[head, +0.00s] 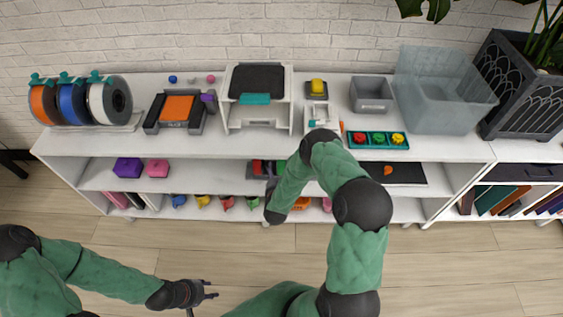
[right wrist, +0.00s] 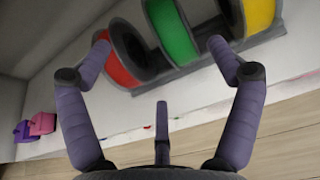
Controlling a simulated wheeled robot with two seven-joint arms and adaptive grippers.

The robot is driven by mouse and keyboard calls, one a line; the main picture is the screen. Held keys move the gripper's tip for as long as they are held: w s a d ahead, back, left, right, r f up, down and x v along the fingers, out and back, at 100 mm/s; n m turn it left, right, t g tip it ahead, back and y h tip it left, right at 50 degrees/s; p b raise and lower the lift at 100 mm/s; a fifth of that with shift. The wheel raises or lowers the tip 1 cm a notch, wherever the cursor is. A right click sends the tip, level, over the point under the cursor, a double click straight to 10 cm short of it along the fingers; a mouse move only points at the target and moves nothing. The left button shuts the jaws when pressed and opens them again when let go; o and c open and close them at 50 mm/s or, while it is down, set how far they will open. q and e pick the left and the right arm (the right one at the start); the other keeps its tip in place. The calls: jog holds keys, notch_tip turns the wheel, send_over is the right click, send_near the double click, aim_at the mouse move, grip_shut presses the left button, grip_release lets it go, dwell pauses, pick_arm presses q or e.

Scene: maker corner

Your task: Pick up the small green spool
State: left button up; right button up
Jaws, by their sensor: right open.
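The green spool (right wrist: 172,32) stands upright between a red spool (right wrist: 122,60) and a yellow spool (right wrist: 258,12) in the right wrist view. In the head view the green spool (head: 271,167) is partly hidden by my right arm, on the middle shelf. My right gripper (right wrist: 160,52) is open and empty, its fingers spread in front of the spools, with the green one between the two upper fingertips. In the head view this gripper (head: 271,188) is at the shelf front. My left gripper (head: 207,290) is open and empty over the floor, away from the shelf.
Pink (head: 157,168) and purple (head: 128,168) boxes sit left on the middle shelf. The top (head: 225,145) overhangs it and holds large spools (head: 72,102), a printer (head: 257,97) and a clear bin (head: 440,90).

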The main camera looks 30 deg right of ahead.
aim_at(279, 163)
jog(key=b+x, duration=0.1)
jog(key=x, duration=0.4)
jog(key=shift+w+d+f+b, duration=0.1)
jog(key=shift+w+d+b, duration=0.15)
jog(key=shift+b, duration=0.15)
jog(key=b+x, duration=0.2)
jog(key=x, duration=0.2)
jog(key=shift+s+d+f, duration=0.15)
jog(key=shift+s, duration=0.05)
jog(key=shift+w+d+f, duration=0.1)
jog(key=shift+w+d, duration=0.2)
jog(key=shift+w, duration=0.2)
jog(key=c, duration=1.5)
